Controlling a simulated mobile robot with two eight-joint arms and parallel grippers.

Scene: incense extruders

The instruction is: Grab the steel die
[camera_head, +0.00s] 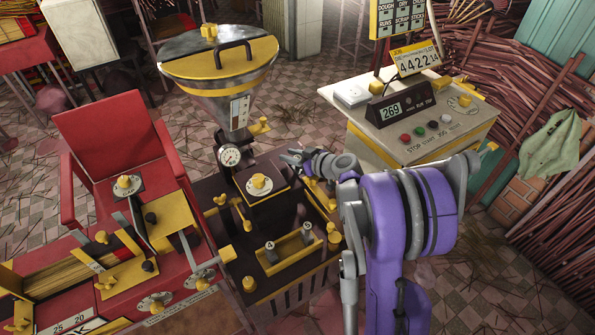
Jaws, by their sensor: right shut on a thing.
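My right gripper (296,158) reaches in from the right, past my purple arm links. It is over the back right part of the dark extruder bench (218,192), close to the yellow square plate with a knob (260,185). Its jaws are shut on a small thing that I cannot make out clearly. I cannot pick out the steel die for certain; the jaws and wrist hide part of that spot. My left gripper is not in view.
A steel hopper (222,85) with a yellow lid and a gauge (229,155) rises behind the bench. A red chair (110,140) and red cutting table (60,285) are at left. A control console (425,130) reading 269 stands at right. Stick bundles line the right wall.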

